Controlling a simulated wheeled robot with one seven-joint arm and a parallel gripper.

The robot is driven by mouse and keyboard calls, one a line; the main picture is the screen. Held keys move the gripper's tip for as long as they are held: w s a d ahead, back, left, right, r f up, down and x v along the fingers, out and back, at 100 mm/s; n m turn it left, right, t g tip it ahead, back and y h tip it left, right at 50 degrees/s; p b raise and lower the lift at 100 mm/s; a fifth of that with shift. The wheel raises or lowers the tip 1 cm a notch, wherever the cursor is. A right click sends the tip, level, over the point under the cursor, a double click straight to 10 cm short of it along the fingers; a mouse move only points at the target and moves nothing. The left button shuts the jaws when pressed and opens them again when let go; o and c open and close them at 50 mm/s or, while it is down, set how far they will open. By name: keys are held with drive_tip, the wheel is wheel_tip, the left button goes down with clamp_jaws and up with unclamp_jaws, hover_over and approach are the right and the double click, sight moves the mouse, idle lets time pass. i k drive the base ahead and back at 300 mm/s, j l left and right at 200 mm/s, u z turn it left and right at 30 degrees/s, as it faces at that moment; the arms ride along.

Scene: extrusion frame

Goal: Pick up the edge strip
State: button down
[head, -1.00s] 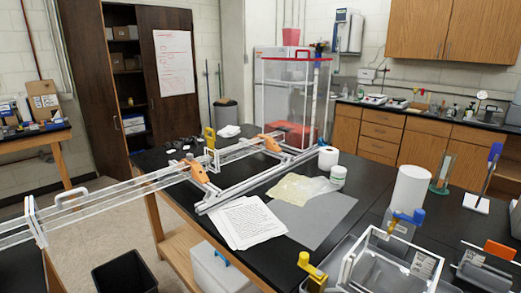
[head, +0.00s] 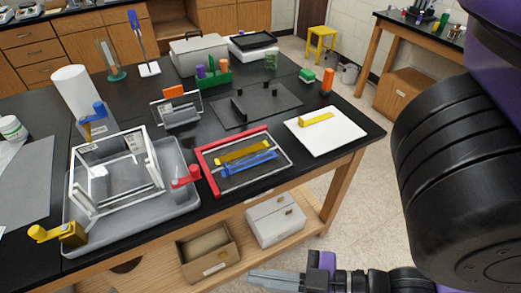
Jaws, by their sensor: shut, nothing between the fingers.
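Several strip-like pieces show, and I cannot tell which is the edge strip. A short yellow strip (head: 316,119) lies on a white board (head: 345,135) near the bench's right end. A longer yellow strip (head: 243,152) and a blue strip (head: 248,164) lie side by side inside a flat frame (head: 287,153). That frame has red bars (head: 209,170) on its left and far sides. My gripper (head: 254,277) is at the bottom of the head view, in front of the bench and apart from all strips. Its grey fingers point left, shut and empty.
A grey tray (head: 185,205) holds a clear open frame (head: 108,180) with yellow, blue and red corner pieces. A dark mat (head: 272,112) with small black blocks lies behind the red-sided frame. Below, a shelf holds a cardboard box (head: 208,258) and a white box (head: 275,222).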

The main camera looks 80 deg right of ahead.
sight(302, 124)
drive_tip(key=z, duration=1.9)
drive_tip(key=k+l+z, duration=0.3)
